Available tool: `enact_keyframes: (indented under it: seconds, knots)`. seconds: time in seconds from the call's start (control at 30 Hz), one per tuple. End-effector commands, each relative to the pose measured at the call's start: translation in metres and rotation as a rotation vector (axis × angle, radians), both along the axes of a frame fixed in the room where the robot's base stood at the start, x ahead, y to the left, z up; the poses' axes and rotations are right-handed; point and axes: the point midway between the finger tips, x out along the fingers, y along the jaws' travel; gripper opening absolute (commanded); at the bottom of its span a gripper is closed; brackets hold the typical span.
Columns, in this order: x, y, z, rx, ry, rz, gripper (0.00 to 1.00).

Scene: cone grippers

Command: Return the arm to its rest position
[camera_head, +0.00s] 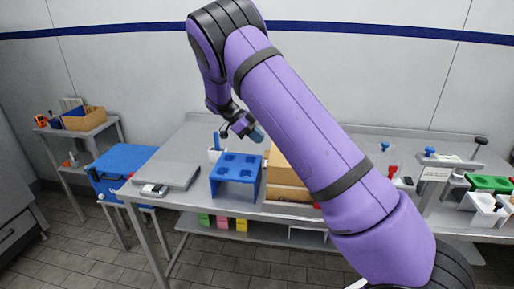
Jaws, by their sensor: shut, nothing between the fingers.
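My purple arm (300,110) reaches up from the lower right and bends at the top of the view. My gripper (257,134) hangs past the bend, above the bench and just above the back right of a blue stand with holes in its top. It is shut with nothing held. The fingers are small in this view, and the arm hides part of the bench behind it.
The blue stand (236,172) sits on the metal bench (290,212) beside cardboard boxes (285,180). A grey flat device (168,174) is at left. A blue cooler (122,160) stands beyond the bench's left end. White fixtures (436,174) and a green tray (490,184) are at right.

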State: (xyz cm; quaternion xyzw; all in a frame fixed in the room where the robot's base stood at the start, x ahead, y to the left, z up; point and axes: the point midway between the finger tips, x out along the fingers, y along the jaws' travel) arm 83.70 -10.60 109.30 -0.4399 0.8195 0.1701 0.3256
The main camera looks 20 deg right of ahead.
Motion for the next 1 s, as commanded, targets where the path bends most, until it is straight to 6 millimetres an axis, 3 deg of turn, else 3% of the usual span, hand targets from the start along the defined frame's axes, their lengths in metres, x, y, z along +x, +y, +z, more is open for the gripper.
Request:
enact_keyframes:
  seconds: [0.3, 0.63, 0.8, 1.0]
  knots:
    - [0.025, 0.036, 0.041, 0.002, -0.008, 0.003, 0.00]
    - [0.034, 0.050, 0.057, 0.003, -0.008, 0.004, 0.00]
    - [0.029, 0.045, 0.064, 0.038, 0.002, 0.019, 0.00]
    - [0.002, 0.029, 0.098, 0.219, 0.042, 0.128, 0.00]
